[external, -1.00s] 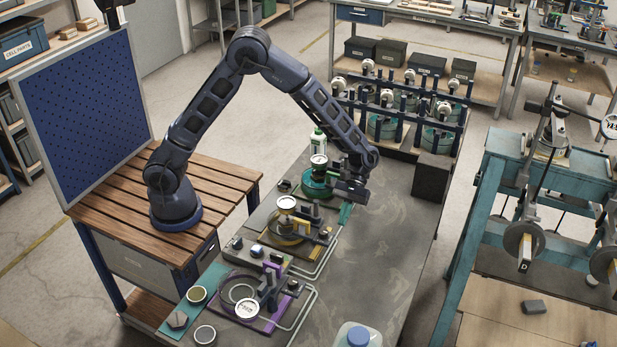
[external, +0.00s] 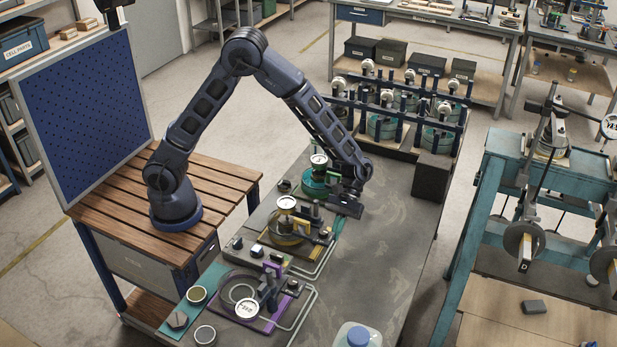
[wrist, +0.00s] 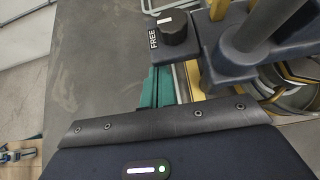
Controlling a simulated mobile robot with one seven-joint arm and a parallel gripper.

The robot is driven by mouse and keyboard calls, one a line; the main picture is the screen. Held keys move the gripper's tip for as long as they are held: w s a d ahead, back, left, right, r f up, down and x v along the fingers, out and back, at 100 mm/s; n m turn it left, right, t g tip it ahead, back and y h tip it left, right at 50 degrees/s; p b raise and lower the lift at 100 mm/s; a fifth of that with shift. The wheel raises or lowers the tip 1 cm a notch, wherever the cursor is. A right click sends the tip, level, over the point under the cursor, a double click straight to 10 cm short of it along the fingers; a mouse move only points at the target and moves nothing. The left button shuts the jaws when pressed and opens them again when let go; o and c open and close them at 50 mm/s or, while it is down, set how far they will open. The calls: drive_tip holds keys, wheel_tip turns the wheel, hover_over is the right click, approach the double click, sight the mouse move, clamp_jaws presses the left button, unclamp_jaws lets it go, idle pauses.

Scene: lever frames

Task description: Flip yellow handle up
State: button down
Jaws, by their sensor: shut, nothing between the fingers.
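The yellow fixture (external: 283,238) stands on the bench between a green one and a purple one. A small yellow part (external: 323,234), which may be its handle, shows at its right side; its angle is too small to read. My gripper (external: 347,207) is shut and empty, low over the bench just behind and right of the yellow fixture. Its dark front edge (wrist: 165,122) fills the bottom of the wrist view. I cannot tell whether it touches anything.
A black knob marked FREE (wrist: 178,30) is close ahead of my gripper. The green fixture (external: 314,185) is left of my gripper, and the purple fixture (external: 262,300) is nearer the camera. A dark block (external: 432,177) stands at the right.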

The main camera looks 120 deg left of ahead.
drive_tip(key=shift+r, duration=0.1)
drive_tip(key=shift+w+r, duration=0.1)
drive_tip(key=shift+r, duration=2.45)
wheel_tip(320, 180, down, 5)
drive_tip(key=shift+r, duration=0.2)
drive_tip(key=v, duration=1)
drive_tip(key=shift+r, duration=0.1)
